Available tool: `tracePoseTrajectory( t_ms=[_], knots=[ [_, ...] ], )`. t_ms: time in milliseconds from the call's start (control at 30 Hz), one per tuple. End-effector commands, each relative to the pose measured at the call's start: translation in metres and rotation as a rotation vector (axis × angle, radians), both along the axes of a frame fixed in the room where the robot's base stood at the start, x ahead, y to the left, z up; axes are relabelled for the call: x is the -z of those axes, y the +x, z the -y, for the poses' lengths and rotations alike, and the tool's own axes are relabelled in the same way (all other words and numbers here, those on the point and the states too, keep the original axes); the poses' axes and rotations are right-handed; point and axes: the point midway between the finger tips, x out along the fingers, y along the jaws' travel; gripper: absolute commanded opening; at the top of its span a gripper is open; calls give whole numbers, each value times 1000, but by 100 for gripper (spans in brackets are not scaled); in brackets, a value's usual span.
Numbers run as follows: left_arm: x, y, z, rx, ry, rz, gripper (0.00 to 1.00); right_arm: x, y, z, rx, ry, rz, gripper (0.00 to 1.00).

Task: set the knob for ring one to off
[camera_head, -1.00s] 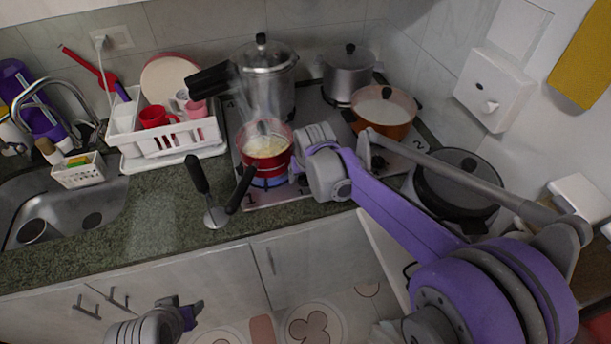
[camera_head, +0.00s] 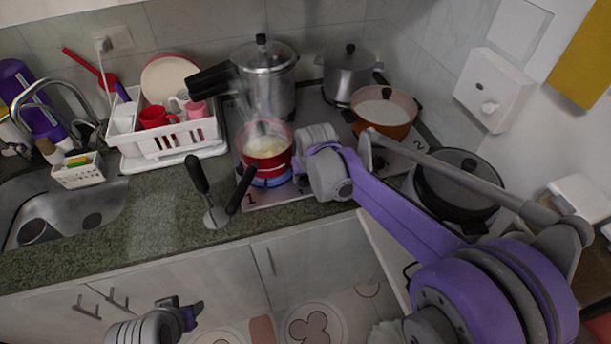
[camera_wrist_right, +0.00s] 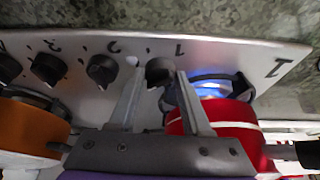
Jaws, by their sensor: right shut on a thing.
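The ring one knob (camera_wrist_right: 160,68) is dark and sits on the silver stove panel, by a printed 1, in the right wrist view. My right gripper (camera_wrist_right: 158,82) has a finger on each side of it and is shut on it. In the head view my right wrist hides the knob and the fingertips. The stove (camera_head: 262,196) shows a printed 1 at its front left corner. A blue flame (camera_wrist_right: 212,88) burns at ring one under a red pot (camera_head: 265,158). My left gripper (camera_head: 182,313) is low in front of the cabinets; its jaw opening is unclear.
More dark knobs (camera_wrist_right: 48,68) line the panel beside this one. An orange pot (camera_head: 384,118), a pressure cooker (camera_head: 266,85) and a black lidded pan (camera_head: 455,190) stand around. A black-handled utensil (camera_head: 198,175) and a white dish rack (camera_head: 165,145) are left of the stove.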

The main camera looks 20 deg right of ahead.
Motion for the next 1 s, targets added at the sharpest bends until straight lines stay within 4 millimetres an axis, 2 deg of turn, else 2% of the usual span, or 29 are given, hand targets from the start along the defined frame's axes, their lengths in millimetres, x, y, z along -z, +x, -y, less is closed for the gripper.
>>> tracePoseTrajectory(
  t_ms=[267, 700, 1000],
  knots=[
    [3, -1, 0, 0, 0, -2, 50, 0, 0, 3, -158, 0, 0, 0],
    [6, -2, 0, 0, 0, -3, 50, 0, 2, 6, -546, 0, 1, 0],
    [5, -2, 0, 0, 0, -3, 50, -1, 3, 7, -743, -1, 1, 0]
  ],
)
